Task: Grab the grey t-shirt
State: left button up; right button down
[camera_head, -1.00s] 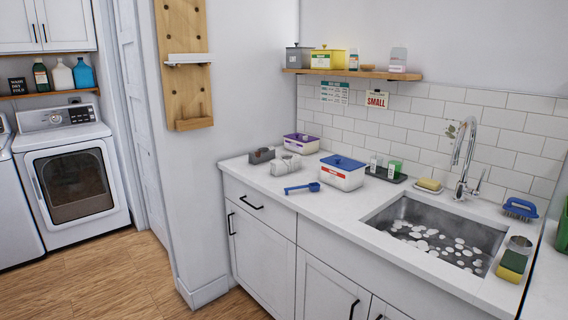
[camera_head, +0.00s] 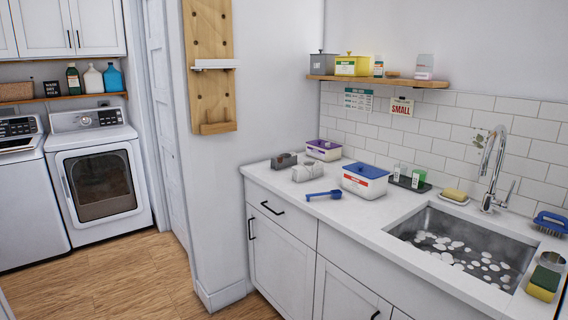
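No grey t-shirt can be clearly made out. A front-loading dryer (camera_head: 101,185) stands at the left with its round-cornered door shut; its dark window hides what is inside. Beside it at the left edge is a second white machine (camera_head: 30,215), cut off by the frame. A light grey, rolled bundle (camera_head: 312,172) lies on the white counter; I cannot tell what it is. Neither of my grippers is in view.
The counter (camera_head: 345,213) carries a blue-lidded box (camera_head: 364,180), a blue scoop (camera_head: 323,195) and a sink (camera_head: 464,256) with suds. A wall corner with a wooden pegboard (camera_head: 209,65) separates it from the machines. The wood floor (camera_head: 135,277) is clear.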

aim_at(285, 160)
jog(key=i+j+z, duration=0.1)
jog(key=z, duration=0.45)
jog(key=i+j+z, duration=0.35)
jog(key=j, duration=0.25)
jog(key=i+j+z, duration=0.15)
jog(key=j, duration=0.2)
jog(key=i+j+z, duration=0.2)
jog(key=j, duration=0.15)
jog(key=j+z, duration=0.15)
jog(key=j, duration=0.2)
